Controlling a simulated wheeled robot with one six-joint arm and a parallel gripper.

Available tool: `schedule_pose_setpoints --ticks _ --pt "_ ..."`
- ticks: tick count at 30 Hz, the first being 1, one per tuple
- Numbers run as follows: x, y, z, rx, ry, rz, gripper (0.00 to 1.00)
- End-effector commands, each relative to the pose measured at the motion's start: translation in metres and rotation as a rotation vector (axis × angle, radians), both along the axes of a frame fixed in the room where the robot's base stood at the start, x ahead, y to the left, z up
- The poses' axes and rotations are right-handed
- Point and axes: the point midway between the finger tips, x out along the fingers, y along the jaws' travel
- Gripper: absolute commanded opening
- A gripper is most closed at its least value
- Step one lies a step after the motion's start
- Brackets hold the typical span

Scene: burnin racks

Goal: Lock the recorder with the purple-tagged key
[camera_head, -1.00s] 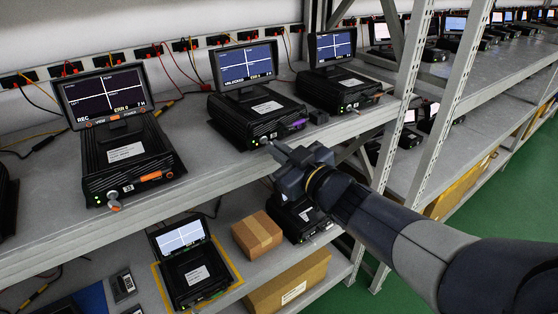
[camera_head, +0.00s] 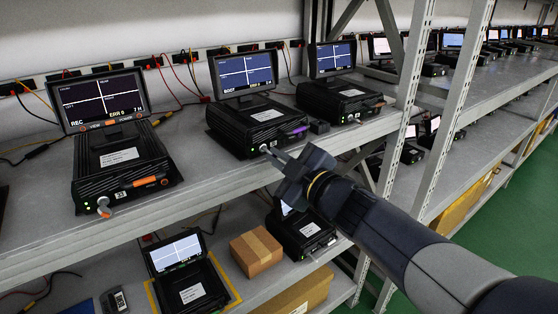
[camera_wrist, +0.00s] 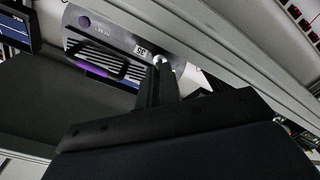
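The recorder with the purple mark (camera_head: 300,131) is the middle one on the upper shelf, a black box with a lit blue screen (camera_head: 246,72). My gripper (camera_head: 272,153) reaches its lower left front corner, where small green lights and a lock show. In the wrist view the two dark fingers (camera_wrist: 158,84) are close together, with their tips at a small silvery round piece (camera_wrist: 159,60) on the recorder front. A purple strip (camera_wrist: 100,69) shows on the recorder there. The purple-tagged key cannot be made out; the fingers hide whatever is between them.
A recorder with an orange mark (camera_head: 150,182) and a key-like piece (camera_head: 103,206) stands at left. Another recorder (camera_head: 343,97) stands to the right. The lower shelf holds a cardboard box (camera_head: 256,251) and more recorders. A shelf upright (camera_head: 402,110) stands close behind my arm.

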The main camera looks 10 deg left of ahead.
Motion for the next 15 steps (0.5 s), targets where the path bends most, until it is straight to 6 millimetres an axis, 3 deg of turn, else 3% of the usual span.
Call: schedule_pose_setpoints --ticks 10,15 --pt "-0.0001 0.0 -0.0005 -0.004 -0.002 0.0 0.0" --pt "-0.0001 0.0001 -0.0004 -0.002 -0.002 0.001 0.18"
